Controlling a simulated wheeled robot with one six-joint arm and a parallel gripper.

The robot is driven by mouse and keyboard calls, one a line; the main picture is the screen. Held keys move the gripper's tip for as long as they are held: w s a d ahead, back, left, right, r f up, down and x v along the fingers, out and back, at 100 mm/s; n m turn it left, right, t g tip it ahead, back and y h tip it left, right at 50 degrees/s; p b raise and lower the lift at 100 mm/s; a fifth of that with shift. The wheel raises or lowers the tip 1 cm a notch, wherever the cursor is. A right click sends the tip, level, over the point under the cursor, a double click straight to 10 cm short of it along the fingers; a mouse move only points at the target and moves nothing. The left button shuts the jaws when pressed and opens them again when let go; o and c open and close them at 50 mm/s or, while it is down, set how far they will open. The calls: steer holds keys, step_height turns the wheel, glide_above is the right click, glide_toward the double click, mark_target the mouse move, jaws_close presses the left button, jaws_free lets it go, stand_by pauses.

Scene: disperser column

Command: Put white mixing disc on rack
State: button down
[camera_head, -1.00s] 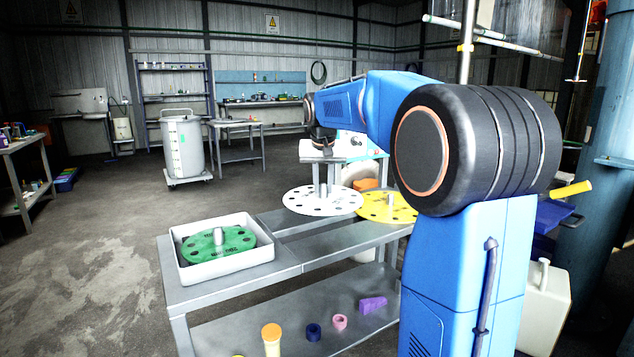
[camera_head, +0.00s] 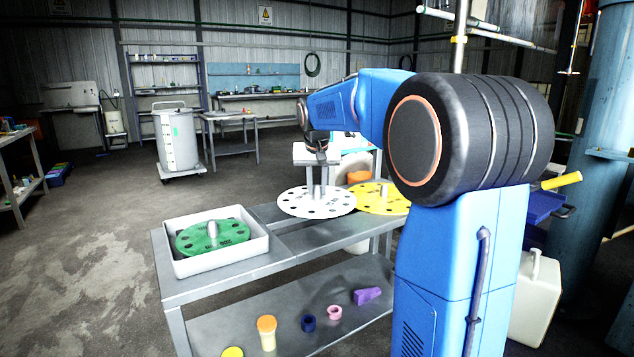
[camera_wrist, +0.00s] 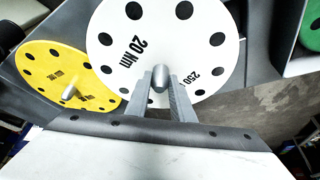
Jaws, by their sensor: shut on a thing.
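The white mixing disc (camera_head: 300,203) is a flat round plate with black holes and a central hub. My gripper (camera_head: 317,188) is shut on its hub, and the disc hangs level at the height of the rack's top, near the yellow disc. In the wrist view the white disc (camera_wrist: 205,28) fills the top middle, with my gripper's fingers (camera_wrist: 160,85) on either side of the hub. The grey metal rack (camera_head: 280,246) has a top frame and a lower shelf. I cannot tell whether the disc touches the rack.
A yellow disc (camera_head: 390,203) lies to the right of the white one. A white tray (camera_head: 222,266) with a green disc (camera_head: 210,238) stands at the rack's left end. Small coloured parts, among them a purple wedge (camera_head: 367,296), lie on the lower shelf.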

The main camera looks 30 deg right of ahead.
mark_target(317, 200)
steer(key=shift+f, duration=1.9)
steer(key=shift+f, duration=0.9)
stand_by(0.4)
steer(key=c, duration=1.5)
jaws_free()
steer(key=shift+o, duration=0.2)
steer(key=v, duration=1.7)
steer(key=shift+r, duration=0.2)
steer(key=s+a+f+n, duration=0.2)
steer(key=s+a+f, duration=0.2)
steer(key=s+f, duration=0.4)
steer(key=s+a+f+n+y, duration=0.1)
steer(key=s+a+f+n, duration=0.1)
steer(key=s+a+f, duration=0.3)
steer(key=s+a+f+n+y, duration=0.1)
steer(key=s+a+f, duration=0.4)
steer(key=s+f, duration=0.7)
steer(key=s+n, duration=0.1)
steer(key=s, duration=0.7)
steer(key=shift+a+f+t, duration=0.25)
steer(key=shift+t, duration=0.15)
